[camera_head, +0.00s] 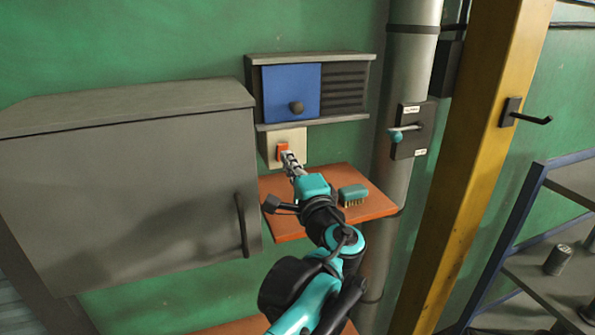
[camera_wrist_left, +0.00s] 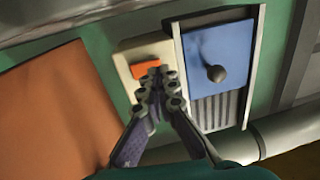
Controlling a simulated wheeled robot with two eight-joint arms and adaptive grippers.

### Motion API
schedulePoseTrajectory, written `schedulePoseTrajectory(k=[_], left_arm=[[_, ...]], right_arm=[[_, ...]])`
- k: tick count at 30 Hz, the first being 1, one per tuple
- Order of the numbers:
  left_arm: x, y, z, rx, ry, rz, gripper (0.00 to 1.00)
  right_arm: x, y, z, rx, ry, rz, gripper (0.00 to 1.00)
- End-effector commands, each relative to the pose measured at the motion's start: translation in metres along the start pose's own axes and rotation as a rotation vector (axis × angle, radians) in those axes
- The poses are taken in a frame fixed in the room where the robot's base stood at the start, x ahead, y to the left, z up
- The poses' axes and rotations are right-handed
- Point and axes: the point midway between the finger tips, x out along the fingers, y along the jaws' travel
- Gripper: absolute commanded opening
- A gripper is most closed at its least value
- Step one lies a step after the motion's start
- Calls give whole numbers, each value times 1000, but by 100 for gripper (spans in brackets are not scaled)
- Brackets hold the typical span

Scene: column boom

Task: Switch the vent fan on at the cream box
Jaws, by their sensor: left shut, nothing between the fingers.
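The cream box (camera_head: 299,142) is fixed to the green wall under a vent unit. It carries an orange rocker switch (camera_head: 282,151). My left gripper (camera_head: 288,158) is shut and empty, with its fingertips at the lower edge of the switch. In the left wrist view the cream box (camera_wrist_left: 129,60) and the orange switch (camera_wrist_left: 146,68) show just beyond the closed fingertips (camera_wrist_left: 160,80). I cannot tell whether the tips touch the switch, and they hide part of it. My right gripper is not in view.
Above is the vent unit with a blue sliding panel and dark knob (camera_head: 296,107). An orange shelf (camera_head: 290,222) below holds a green brush (camera_head: 353,194). A grey cabinet (camera_head: 120,190) stands left. A pipe with a lever box (camera_head: 411,135) and a yellow post (camera_head: 480,150) stand right.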

Motion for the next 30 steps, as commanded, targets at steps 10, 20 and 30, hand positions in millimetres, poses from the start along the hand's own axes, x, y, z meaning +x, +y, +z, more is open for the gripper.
schedulePoseTrajectory(k=[10,20,30], left_arm=[[36,0,0,1,0,-1,0],[36,0,0,0,0,0,0],[46,-3,0,1,-1,94,0]], right_arm=[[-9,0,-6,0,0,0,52],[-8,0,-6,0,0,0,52],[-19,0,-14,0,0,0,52]])
